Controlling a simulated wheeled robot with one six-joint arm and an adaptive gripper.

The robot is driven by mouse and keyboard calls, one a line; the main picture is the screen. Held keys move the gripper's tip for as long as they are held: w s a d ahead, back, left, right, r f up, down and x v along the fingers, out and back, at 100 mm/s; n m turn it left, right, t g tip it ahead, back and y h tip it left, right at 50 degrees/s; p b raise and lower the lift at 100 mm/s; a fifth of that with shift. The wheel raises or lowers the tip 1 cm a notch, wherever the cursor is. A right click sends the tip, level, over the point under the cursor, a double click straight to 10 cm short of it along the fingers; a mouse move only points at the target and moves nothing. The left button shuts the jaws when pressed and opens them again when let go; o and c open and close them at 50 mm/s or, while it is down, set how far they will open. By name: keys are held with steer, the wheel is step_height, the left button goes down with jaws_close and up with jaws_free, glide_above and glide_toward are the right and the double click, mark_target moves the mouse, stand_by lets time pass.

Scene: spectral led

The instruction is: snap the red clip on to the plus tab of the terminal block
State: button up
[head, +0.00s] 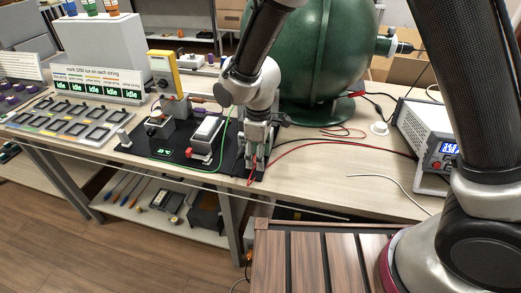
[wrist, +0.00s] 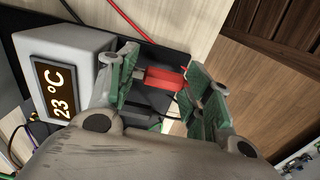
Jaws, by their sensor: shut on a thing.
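The red clip (wrist: 166,79) is between the green-padded fingers of my gripper (wrist: 165,85) in the wrist view, and the gripper is shut on it. In the head view my gripper (head: 257,150) points down at the right end of the black mat, low over the bench. The terminal block is not clearly visible; dark parts beside and below the clip in the wrist view may belong to it. I cannot tell whether the clip touches a tab.
A grey box with a "23 °C" display (wrist: 56,88) stands left of the fingers. A red cable (head: 310,143) runs across the bench (head: 325,180). The black mat (head: 165,143) holds several devices. A green sphere (head: 308,60) stands behind; a power supply (head: 425,138) is at right.

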stand_by(0.3)
steer(key=shift+s+a, duration=0.1)
steer(key=shift+s, duration=0.4)
steer(key=shift+w, duration=0.15)
stand_by(1.0)
steer(key=shift+w, duration=0.4)
steer(key=shift+s, duration=0.1)
steer(key=shift+s, duration=0.45)
steer(key=shift+w, duration=0.15)
stand_by(1.0)
steer(key=shift+w, duration=0.45)
